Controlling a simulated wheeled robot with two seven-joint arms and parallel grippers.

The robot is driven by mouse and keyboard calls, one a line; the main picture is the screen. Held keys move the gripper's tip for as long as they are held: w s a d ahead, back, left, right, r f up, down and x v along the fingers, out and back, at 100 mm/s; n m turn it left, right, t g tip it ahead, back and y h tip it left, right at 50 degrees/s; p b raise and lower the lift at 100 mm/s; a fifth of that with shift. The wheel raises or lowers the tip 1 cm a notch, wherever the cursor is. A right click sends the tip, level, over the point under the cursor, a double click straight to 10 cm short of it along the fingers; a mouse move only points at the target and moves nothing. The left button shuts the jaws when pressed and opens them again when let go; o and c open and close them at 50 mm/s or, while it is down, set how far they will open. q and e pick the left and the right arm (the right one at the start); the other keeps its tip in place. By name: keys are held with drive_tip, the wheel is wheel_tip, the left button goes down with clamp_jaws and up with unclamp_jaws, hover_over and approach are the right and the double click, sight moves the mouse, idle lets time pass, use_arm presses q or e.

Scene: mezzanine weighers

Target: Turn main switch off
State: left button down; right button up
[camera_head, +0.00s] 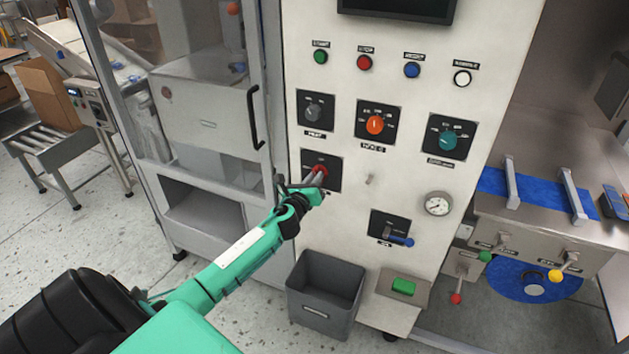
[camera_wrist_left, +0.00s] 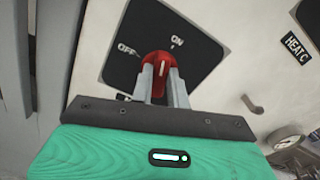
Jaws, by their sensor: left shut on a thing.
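The main switch is a red rotary knob (camera_wrist_left: 158,62) on a black square plate (camera_wrist_left: 196,52) marked OFF and ON, seen in the left wrist view. The white line on the knob points up toward the ON side. In the head view the red knob (camera_head: 319,170) sits low on the left of the white panel, on its black plate (camera_head: 333,181). My left gripper (camera_head: 317,178) is shut on the knob, with its two grey fingers on either side of it in the left wrist view (camera_wrist_left: 161,78). My right gripper is not in view.
Grey, orange (camera_head: 375,125) and teal (camera_head: 447,140) knobs sit above the switch, under a row of buttons. A blue-handled lever (camera_head: 400,240) and a gauge (camera_head: 437,204) are to the right. A grey bin (camera_head: 325,293) stands below. A cabinet door handle (camera_head: 254,118) is left.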

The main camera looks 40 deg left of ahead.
use_arm(q)
drive_tip(key=shift+a+f+n+b, duration=0.15)
drive_tip(key=shift+n+b, duration=0.15)
drive_tip(key=shift+n, duration=3.15)
drive_tip(key=shift+a+f+n+b, duration=0.1)
drive_tip(key=shift+n+b, duration=0.2)
drive_tip(key=shift+n, duration=3.15)
drive_tip(key=c, duration=1.4)
unclamp_jaws()
drive_tip(key=shift+o, duration=0.2)
drive_tip(key=shift+s, duration=0.1)
